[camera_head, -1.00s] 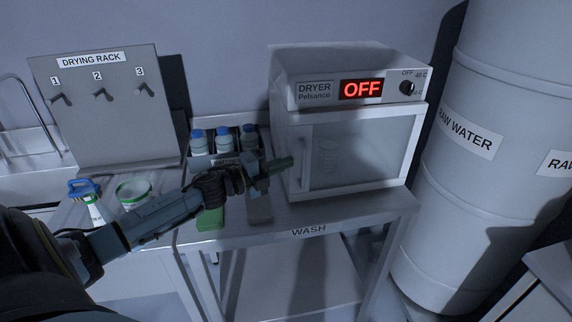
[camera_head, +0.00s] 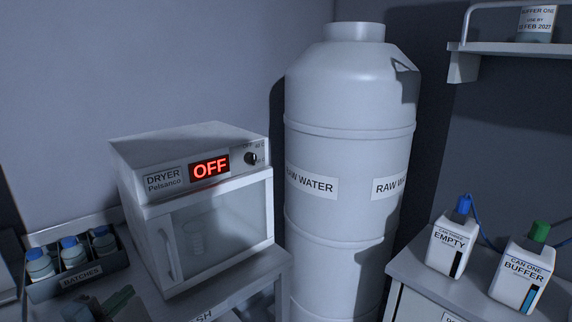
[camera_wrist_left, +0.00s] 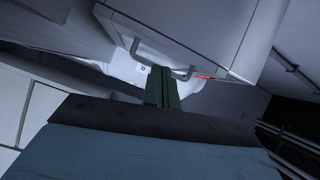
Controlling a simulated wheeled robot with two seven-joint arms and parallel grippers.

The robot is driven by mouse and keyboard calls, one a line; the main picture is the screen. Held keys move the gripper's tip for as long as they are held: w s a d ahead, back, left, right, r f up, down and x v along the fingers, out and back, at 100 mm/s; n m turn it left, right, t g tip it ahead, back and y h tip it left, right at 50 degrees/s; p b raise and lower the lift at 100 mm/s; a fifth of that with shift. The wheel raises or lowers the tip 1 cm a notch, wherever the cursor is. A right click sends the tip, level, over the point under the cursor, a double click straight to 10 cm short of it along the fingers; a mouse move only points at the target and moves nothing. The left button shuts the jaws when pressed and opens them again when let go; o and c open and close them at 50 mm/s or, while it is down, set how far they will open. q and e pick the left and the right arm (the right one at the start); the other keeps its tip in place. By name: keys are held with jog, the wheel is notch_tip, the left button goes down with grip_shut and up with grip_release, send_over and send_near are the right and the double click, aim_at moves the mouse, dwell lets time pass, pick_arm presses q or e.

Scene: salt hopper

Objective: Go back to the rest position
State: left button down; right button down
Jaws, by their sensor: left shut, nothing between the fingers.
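My left gripper (camera_head: 118,300) shows at the bottom left of the head view, its green fingers in front of the dryer's left side. In the left wrist view the green fingers (camera_wrist_left: 163,88) are together with nothing between them. The white dryer (camera_head: 190,135) stands close by with its door shut, its display reading OFF. A pale object shows faintly behind the door glass. A metal handle (camera_wrist_left: 160,58) shows beyond the fingertips in the left wrist view. My right gripper is in no view.
A batches box (camera_head: 95,270) with blue-capped bottles stands left of the dryer. A tall raw water tank (camera_head: 345,130) stands right of it. An EMPTY can (camera_head: 450,240) and a BUFFER can (camera_head: 522,270) stand on the right bench. A shelf (camera_head: 520,47) is above.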

pick_arm(q)
jog(key=s+d+f+n+g+y, duration=0.1)
jog(key=s+d+f+n+g, duration=0.4)
jog(key=s, duration=0.4)
jog(key=s+d+f+n+g+y, duration=0.2)
jog(key=s+d+n+g, duration=0.3)
jog(key=s, duration=0.4)
jog(key=s+d+f+n+g+y, duration=0.1)
jog(key=s+d+f+n+g, duration=0.3)
jog(key=s+d+n, duration=0.4)
jog(key=s+a+f+m+g+b, duration=0.1)
jog(key=s+f+m+b, duration=0.15)
jog(key=f, duration=2.55)
jog(key=s+a+f+g+b, duration=0.1)
jog(key=s+a+f, duration=0.2)
jog(key=s+f, duration=1.3)
jog(key=shift+s+b, duration=0.3)
jog(key=shift+b, duration=0.1)
